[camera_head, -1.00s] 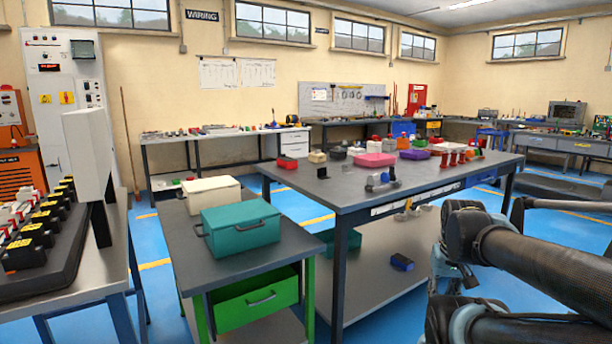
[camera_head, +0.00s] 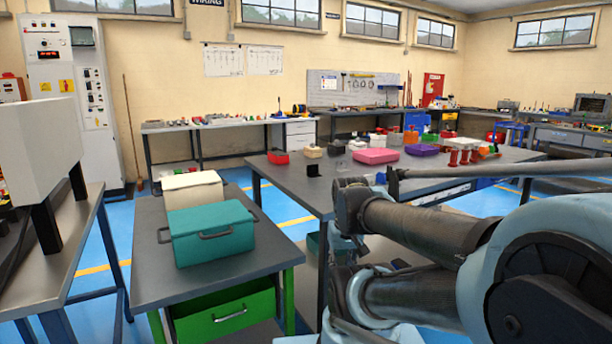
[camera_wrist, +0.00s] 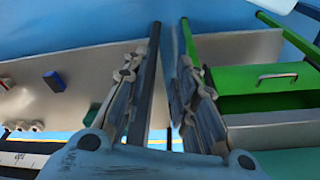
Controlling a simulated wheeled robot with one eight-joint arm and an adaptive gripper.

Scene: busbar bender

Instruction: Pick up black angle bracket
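A small black piece that looks like the black angle bracket (camera_head: 314,170) sits near the close left end of the long grey table (camera_head: 296,195) in the head view. It is too small to make out its exact shape. My gripper (camera_wrist: 164,62) is open and empty in the wrist view, its two fingers apart with a table leg and blue floor behind them. The bracket does not show in the wrist view. In the head view my arm covers the front right part of the long table, and my fingers cannot be made out.
A teal box (camera_head: 213,233) and a cream box (camera_head: 193,188) stand on a side bench with a green drawer (camera_head: 228,313). A red bin (camera_head: 278,157), a pink box (camera_head: 376,156) and several small parts stand along the table. Blue floor shows between the benches.

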